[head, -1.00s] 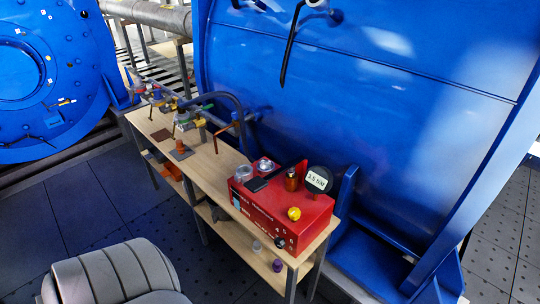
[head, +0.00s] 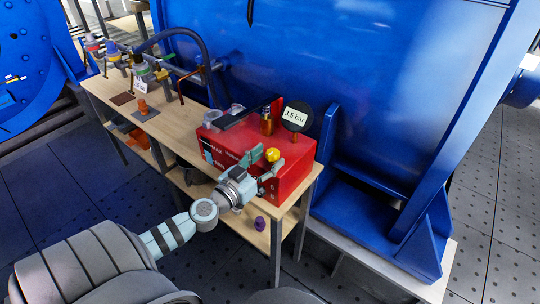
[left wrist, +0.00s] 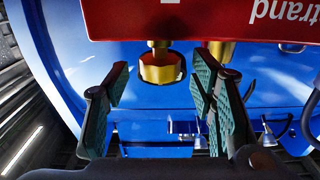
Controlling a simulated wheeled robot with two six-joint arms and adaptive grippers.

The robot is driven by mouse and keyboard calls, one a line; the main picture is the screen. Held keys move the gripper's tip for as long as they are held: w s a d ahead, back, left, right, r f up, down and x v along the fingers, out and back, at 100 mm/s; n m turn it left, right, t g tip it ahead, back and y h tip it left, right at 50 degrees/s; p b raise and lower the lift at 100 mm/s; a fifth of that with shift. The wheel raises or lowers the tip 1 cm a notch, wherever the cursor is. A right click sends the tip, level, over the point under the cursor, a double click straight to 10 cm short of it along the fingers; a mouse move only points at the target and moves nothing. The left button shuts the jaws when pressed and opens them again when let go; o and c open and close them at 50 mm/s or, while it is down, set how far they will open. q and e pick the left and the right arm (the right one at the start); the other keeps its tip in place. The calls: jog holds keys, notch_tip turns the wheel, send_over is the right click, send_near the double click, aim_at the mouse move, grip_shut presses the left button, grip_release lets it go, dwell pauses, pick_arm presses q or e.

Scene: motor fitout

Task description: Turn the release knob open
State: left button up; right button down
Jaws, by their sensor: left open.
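The yellow release knob (head: 272,154) sits on the red unit (head: 290,160) on the wooden bench. In the left wrist view it is a gold knob (left wrist: 162,67) on a short stem, lying between the lines of the two fingers, just ahead of the tips. My left gripper (head: 263,166) is open at the front of the red unit, close to the knob. Its green-padded fingers (left wrist: 160,82) stand apart, and I see no clear contact with the knob. My right gripper is not in view.
A round gauge reading 3.5 bar (head: 296,116) and a brass fitting (head: 267,122) stand on the red unit. Clear cups (head: 212,117) are behind. A purple piece (head: 260,223) is on the lower shelf. A large blue tank (head: 330,60) rises behind the bench.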

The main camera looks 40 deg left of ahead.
pick_arm(q)
jog(key=shift+w, duration=0.75)
jog(key=shift+c, duration=0.2)
